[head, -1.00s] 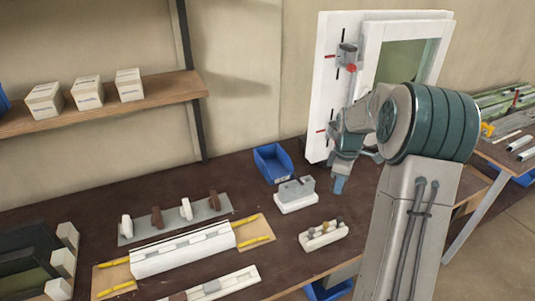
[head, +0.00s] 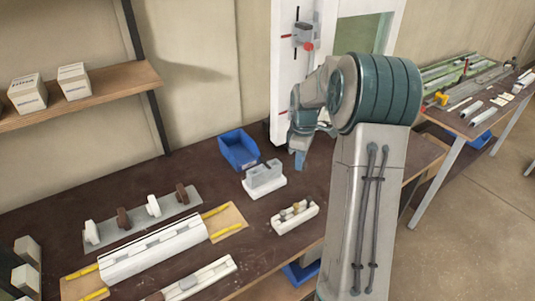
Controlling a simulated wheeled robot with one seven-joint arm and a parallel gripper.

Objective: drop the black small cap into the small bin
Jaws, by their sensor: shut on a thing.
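The small bin (head: 238,152) is an open blue bin on the dark bench, in front of the back wall. My gripper (head: 299,161) points down to the right of the bin, above the bench and apart from the bin. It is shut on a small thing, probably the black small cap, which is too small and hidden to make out. A white cap holder (head: 296,217) carries a few small caps in dull tones. None of them is clearly black at this size.
A grey fixture on a white base (head: 264,180) stands between the bin and the cap holder. A long white profile (head: 152,247) and a strip with clamps (head: 143,219) lie at left.

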